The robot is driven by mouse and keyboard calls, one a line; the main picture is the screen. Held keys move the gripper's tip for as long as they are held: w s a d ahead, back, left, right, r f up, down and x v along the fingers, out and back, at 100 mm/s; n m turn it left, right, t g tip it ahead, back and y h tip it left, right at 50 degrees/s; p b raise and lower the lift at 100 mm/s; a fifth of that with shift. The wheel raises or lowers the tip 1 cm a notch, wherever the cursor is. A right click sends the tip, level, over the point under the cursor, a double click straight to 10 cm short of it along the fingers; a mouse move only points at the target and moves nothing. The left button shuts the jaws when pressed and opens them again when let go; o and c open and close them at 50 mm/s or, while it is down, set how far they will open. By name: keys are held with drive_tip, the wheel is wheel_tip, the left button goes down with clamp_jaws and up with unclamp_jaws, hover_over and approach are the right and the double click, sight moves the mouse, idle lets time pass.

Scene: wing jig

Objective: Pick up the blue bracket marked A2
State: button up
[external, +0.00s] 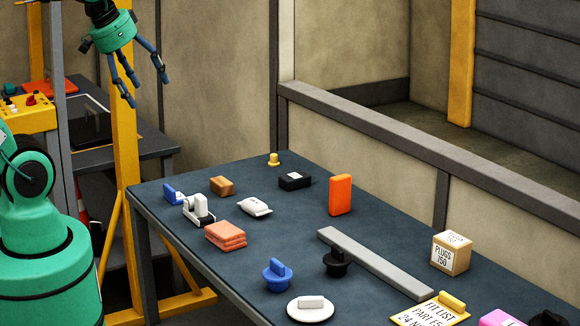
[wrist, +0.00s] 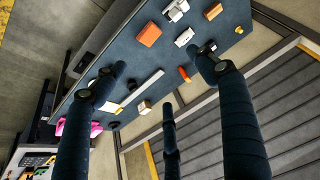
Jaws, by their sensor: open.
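A small blue piece (external: 173,193) lies at the table's far left corner in the external view, beside a white jointed part (external: 198,208). No A2 mark is readable on it. A second blue piece, a round-based knob (external: 277,275), stands nearer the front. My gripper (external: 146,90) hangs high above the table's far left end, fingers spread and empty. In the wrist view my gripper's open fingers (wrist: 158,60) frame the table from above; I cannot make out either blue piece there.
The dark table (external: 300,235) also holds salmon pads (external: 226,236), a white pouch (external: 255,207), an upright orange box (external: 340,195), a grey bar (external: 375,264), a black knob (external: 337,262) and a plugs box (external: 451,253). A yellow post (external: 125,150) stands beyond its left end.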

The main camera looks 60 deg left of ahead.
drive_tip(key=w+a+f+g, duration=0.4)
drive_tip(key=w+a+f, duration=1.3)
drive_tip(key=a, duration=0.2)
drive_tip(key=w+a+f+g, duration=0.1)
drive_tip(key=a+f, duration=0.6)
drive_tip(key=f, duration=0.2)
drive_tip(key=shift+f, duration=0.3)
drive_tip(key=shift+f, duration=0.1)
drive_tip(key=shift+f+b, duration=0.75)
drive_tip(key=shift+f, duration=3.45)
drive_tip(key=shift+f, duration=0.1)
drive_tip(key=shift+f+b, duration=0.7)
drive_tip(key=shift+f, duration=1.8)
